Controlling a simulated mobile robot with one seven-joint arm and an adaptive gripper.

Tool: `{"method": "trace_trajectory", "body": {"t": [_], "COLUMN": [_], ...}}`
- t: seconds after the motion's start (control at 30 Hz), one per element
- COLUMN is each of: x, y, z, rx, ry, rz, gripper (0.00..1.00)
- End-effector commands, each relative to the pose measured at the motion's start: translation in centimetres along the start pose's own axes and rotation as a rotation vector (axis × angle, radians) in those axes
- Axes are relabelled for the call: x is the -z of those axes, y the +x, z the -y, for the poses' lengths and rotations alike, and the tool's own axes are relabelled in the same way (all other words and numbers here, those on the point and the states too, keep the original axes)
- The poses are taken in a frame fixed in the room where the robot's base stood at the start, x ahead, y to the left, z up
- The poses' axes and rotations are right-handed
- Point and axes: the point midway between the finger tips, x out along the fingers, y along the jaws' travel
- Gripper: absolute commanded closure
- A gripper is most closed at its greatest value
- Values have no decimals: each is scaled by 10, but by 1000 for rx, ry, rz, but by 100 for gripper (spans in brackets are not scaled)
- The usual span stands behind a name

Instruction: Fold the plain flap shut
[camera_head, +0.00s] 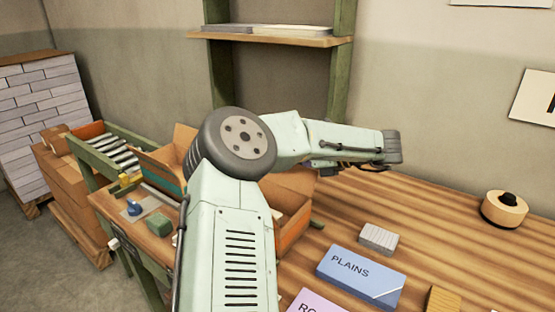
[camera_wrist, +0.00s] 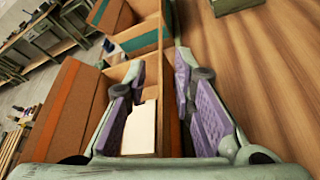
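A cardboard box with raised flaps stands on the wooden table; its orange-banded wall (camera_head: 297,228) shows right of my arm in the head view. A brown flap with a teal band (camera_head: 158,178) leans out at the left. In the wrist view an orange-banded brown flap (camera_wrist: 72,115) rises left of my gripper, and a teal-banded panel (camera_wrist: 140,42) stands farther off. My gripper (camera_wrist: 165,105) is open, its purple-padded fingers apart on either side of an upright cardboard edge and a white sheet (camera_wrist: 141,128). Contact is unclear. I cannot tell which flap is plain. My arm hides much of the box.
A blue PLAINS block (camera_head: 358,272), a grey ribbed block (camera_head: 379,238) and a round wooden holder with a black knob (camera_head: 504,208) lie on the right side of the table. A roller rack (camera_head: 112,145) stands at left.

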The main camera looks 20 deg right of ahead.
Motion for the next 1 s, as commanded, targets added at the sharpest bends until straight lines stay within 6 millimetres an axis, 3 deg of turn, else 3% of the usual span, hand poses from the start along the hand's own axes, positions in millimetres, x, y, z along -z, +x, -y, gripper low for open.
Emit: {"method": "trace_trajectory", "body": {"t": [0.37,0.7,1.0], "x": [1,1,1], "y": [1,1,1], "z": [1,0,0], "rx": [0,0,0], "ry": [0,0,0], "rz": [0,1,1], "gripper": [77,99,100]}}
